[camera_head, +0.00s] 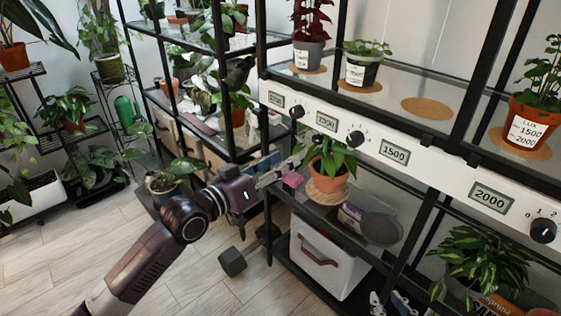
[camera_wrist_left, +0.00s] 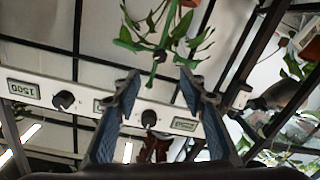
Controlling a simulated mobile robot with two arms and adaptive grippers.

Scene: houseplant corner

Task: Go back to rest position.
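My left gripper (camera_head: 283,172) reaches in from the lower left to the front edge of the shelf rack. Its tip is just left of a potted plant (camera_head: 331,184) in a terracotta pot on a cork mat. In the left wrist view, which is upside down, the two blue-padded fingers (camera_wrist_left: 158,82) stand apart with nothing held between them. Green leaves (camera_wrist_left: 163,42) show just beyond the fingertips. A small pink patch (camera_head: 293,180) shows beside the gripper tip; I cannot tell what it is. My right gripper is in neither view.
The rack's panel has dials (camera_head: 355,138) and displays such as 1500 (camera_head: 394,153) and 2000 (camera_head: 490,197). An empty cork mat (camera_head: 427,108) lies on the upper shelf. A white bin (camera_head: 318,259) stands below. A dumbbell (camera_head: 233,261) lies on the floor, which is clear at lower left.

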